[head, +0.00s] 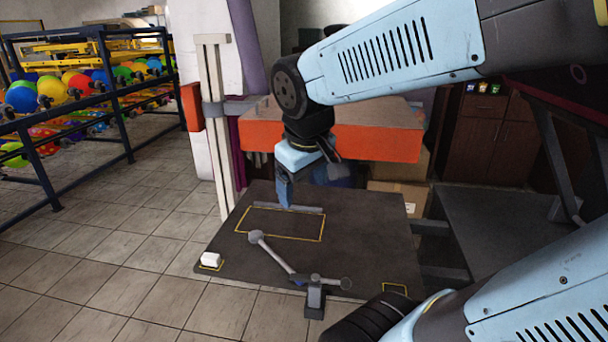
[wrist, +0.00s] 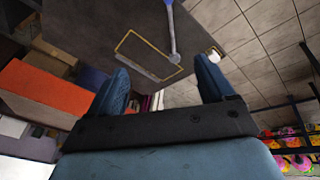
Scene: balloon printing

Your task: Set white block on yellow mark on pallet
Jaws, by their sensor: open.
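The white block (head: 211,259) rests at the front left corner of the dark pallet board (head: 340,225), over a small yellow outlined mark (head: 209,267). The mark's near edge shows in front of the block; the block hides the rest. The block also shows in the wrist view (wrist: 215,55), beyond my right-hand finger. Another small yellow mark (head: 395,289) is at the board's front right and looks bare. My gripper (head: 285,195) is over the board's far part, well away from the block. In the wrist view its two fingers (wrist: 163,84) are apart with nothing between them.
A large yellow rectangle (head: 280,224) is drawn on the board, with a grey bar (head: 288,209) near its far edge. A grey lever (head: 275,256) slants across the board's front. An orange-sided table (head: 375,143) stands behind. Balloon racks (head: 90,85) are far left.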

